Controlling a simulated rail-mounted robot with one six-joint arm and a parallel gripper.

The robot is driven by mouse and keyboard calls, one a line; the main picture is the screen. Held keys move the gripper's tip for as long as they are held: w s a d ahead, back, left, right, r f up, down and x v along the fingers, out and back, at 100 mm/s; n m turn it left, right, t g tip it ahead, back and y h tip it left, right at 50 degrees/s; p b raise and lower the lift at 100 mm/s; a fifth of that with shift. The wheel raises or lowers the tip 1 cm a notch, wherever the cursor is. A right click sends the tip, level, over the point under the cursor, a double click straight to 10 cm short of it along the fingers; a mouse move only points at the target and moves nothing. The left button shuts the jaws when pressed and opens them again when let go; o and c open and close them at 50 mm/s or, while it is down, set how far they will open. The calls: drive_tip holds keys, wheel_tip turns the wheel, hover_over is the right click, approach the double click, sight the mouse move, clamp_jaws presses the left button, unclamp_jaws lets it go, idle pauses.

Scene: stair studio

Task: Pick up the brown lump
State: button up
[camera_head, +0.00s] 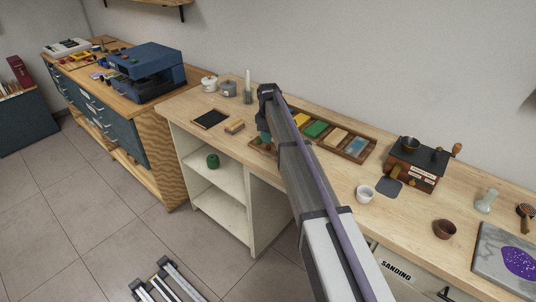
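I cannot make out a clear brown lump in the head view. A small tan-brown block (235,127) lies on the light wooden bench (400,193), beside a dark framed square (210,119). A small brown cup-like thing (444,229) stands farther right on the bench. My arm reaches from the lower right toward the bench's front edge. My gripper (265,138) points down there, just right of the tan-brown block. The arm partly covers it, and its fingers are too small to show whether they are open or holding anything.
A wooden tray with coloured compartments (369,155) lies behind my arm. A grinder-like machine (416,163), a white cup (365,194) and a marble slab (488,265) stand to the right. Grey pots (228,89) stand at the back left. Open shelves (222,205) are below.

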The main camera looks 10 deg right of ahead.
sight(268, 145)
wheel_tip(268, 145, down, 5)
drive_tip(key=b, duration=0.5)
drive_tip(key=shift+w+f, duration=0.1)
drive_tip(key=shift+f, duration=0.05)
drive_tip(key=shift+r, duration=0.2)
drive_tip(key=c, duration=0.5)
drive_tip(key=shift+c, duration=0.2)
